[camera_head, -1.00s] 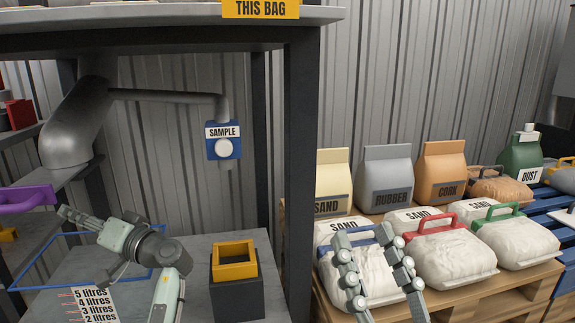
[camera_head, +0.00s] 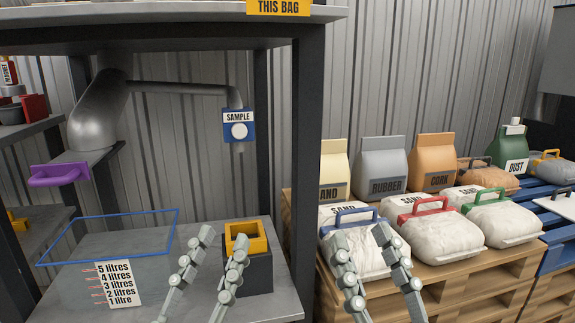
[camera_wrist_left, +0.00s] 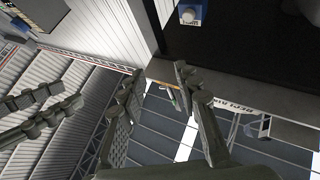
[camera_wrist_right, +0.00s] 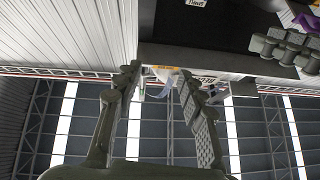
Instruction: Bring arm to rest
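My left gripper (camera_head: 222,240) stands upright in the head view, in front of the grey bench and the yellow-topped box. Its two fingers are apart with nothing between them; they also show in the left wrist view (camera_wrist_left: 158,85). My right gripper (camera_head: 357,232) stands upright to its right, in front of the white sand bag with the blue handle. Its fingers are spread and empty, and also show in the right wrist view (camera_wrist_right: 158,75). Both wrist cameras face up toward the roof. The arms below the fingers are out of the head view.
A clear measuring tank (camera_head: 75,290) with a blue rim and the yellow-topped box (camera_head: 246,237) stand on the grey bench. A dark post (camera_head: 308,160) rises between bench and pallet. Sand bags (camera_head: 430,232) with handles lie on the wooden pallet (camera_head: 470,285). A shelf overhangs the bench.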

